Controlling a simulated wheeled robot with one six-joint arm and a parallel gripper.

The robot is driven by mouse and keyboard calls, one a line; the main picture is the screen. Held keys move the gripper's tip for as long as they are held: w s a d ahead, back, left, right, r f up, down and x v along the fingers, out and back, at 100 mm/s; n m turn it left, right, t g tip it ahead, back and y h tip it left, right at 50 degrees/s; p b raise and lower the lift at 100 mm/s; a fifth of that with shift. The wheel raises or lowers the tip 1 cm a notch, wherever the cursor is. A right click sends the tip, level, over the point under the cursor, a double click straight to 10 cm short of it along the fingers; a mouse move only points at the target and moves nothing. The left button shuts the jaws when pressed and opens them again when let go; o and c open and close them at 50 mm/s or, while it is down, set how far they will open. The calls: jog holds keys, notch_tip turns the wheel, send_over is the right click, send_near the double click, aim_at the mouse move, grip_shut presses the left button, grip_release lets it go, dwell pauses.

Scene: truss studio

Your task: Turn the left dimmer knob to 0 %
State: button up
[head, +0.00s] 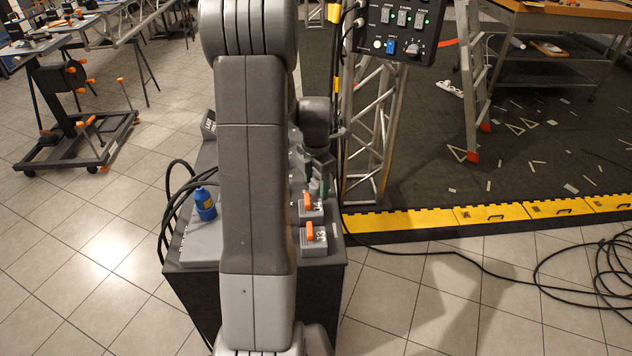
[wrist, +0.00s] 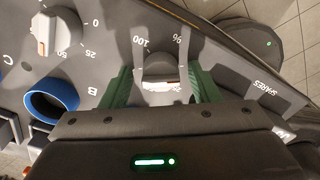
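In the wrist view, a round grey dimmer knob (wrist: 160,68) lies between the fingers of my gripper (wrist: 162,84). The green finger pads stand on either side of the knob. I cannot tell whether they press on it. A second knob (wrist: 55,33), with a pale raised bar, sits at upper left on the panel, beside marks 0, 25 and 50. In the head view, my gripper (head: 318,180) is low over the console (head: 335,262); my arm hides much of it, including the knobs.
A blue ring (wrist: 52,98) sits left of my gripper in the wrist view. Orange-handled switches (head: 308,232) and a blue bottle (head: 204,203) are on the console. A truss post with a control box (head: 400,30) stands close behind my gripper. Cables (head: 600,280) lie at right.

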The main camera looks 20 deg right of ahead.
aim_at(316, 181)
notch_tip(316, 181, up, 14)
dwell(0.7)
jog(key=shift+f, duration=0.15)
notch_tip(316, 181, down, 14)
jog(key=shift+r, duration=0.1)
dwell(0.5)
